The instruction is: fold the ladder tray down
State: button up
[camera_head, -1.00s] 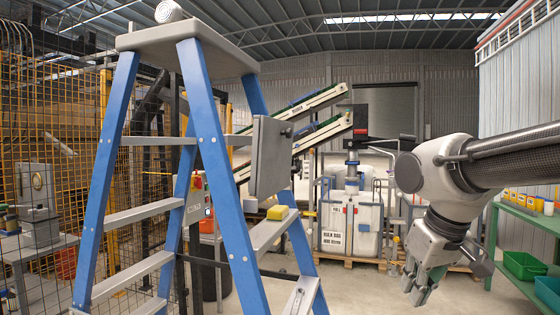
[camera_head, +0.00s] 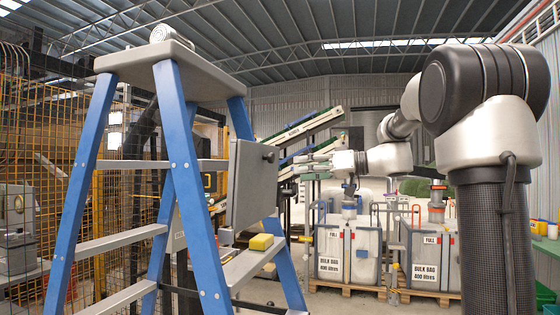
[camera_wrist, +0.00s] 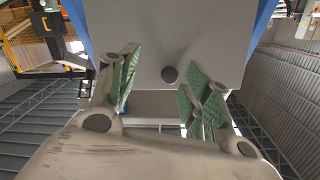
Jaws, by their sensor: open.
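The blue stepladder (camera_head: 190,190) stands at the left in the head view.
A yellow block (camera_head: 261,242) lies on a ladder step below the tray. A white roll (camera_head: 172,33) sits on the ladder's top platform (camera_head: 150,60). Bulk-bag containers (camera_head: 347,250) on pallets stand behind. A conveyor (camera_head: 315,127) slopes up behind my gripper.

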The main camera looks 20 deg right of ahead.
aim_at(274, 159)
jog(key=w+a+r+n, duration=0.1)
jog(key=a, duration=0.1)
jog(key=w+a+r+n+y, duration=0.1)
jog(key=a, duration=0.2)
jog(key=w+a+r+n, duration=0.1)
jog(key=a+n, duration=0.1)
jog(key=shift+w+a, duration=0.4)
jog(key=shift+f, duration=0.1)
grip_shut()
